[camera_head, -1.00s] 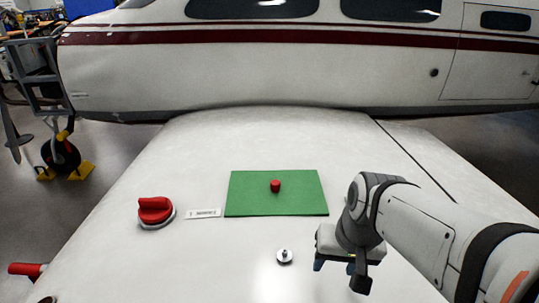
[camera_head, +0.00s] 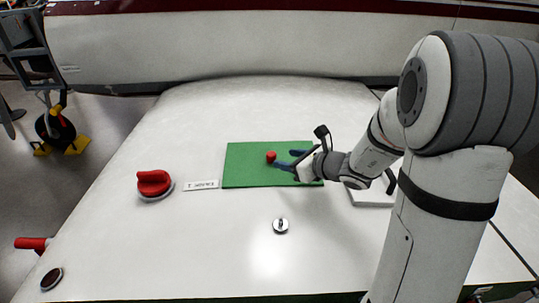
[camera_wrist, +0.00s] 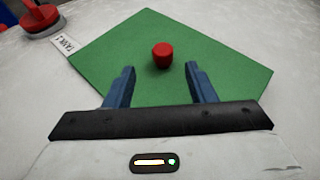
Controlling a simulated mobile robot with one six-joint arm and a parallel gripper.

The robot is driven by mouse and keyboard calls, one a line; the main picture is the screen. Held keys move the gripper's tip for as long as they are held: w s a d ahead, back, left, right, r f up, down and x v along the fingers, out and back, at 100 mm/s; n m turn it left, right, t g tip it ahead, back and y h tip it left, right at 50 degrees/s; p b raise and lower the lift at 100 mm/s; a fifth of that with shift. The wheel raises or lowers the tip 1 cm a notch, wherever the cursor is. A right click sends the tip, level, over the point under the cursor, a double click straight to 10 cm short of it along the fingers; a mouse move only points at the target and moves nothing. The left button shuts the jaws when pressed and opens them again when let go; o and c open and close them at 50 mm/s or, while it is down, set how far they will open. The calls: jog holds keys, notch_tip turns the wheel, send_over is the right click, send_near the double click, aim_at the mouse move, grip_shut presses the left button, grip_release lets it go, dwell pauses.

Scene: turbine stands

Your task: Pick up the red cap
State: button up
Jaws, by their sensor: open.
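The small red cap (camera_head: 271,157) stands on the green mat (camera_head: 245,172) on the white wing. In the wrist view the red cap (camera_wrist: 162,56) is ahead of my gripper (camera_wrist: 160,72), roughly centred between the lines of the two blue fingers and just beyond their tips. My gripper (camera_head: 285,157) reaches over the right part of the mat from the right, with its fingers pointing left towards the cap. The fingers are apart with nothing between them. Whether they are level with the cap is hard to tell.
A larger red knob (camera_head: 154,182) on a grey base stands left of the mat, beside a white label (camera_head: 201,185). A small metal fitting (camera_head: 281,225) lies in front of the mat. A white block (camera_head: 371,194) is under my arm. The front wing surface is mostly clear.

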aim_at(273, 155)
jog(key=shift+w+d+f+m, duration=0.15)
jog(key=shift+w+m, duration=0.15)
jog(key=shift+w, duration=0.1)
jog(key=shift+w+a+f, duration=0.1)
jog(key=shift+w+a, duration=0.1)
jog(key=shift+w, duration=0.1)
jog(key=p+x, duration=0.1)
jog(key=x, duration=0.6)
jog(key=shift+s+a, duration=0.15)
jog(key=shift+a, duration=0.05)
jog(key=shift+c, duration=0.2)
grip_shut()
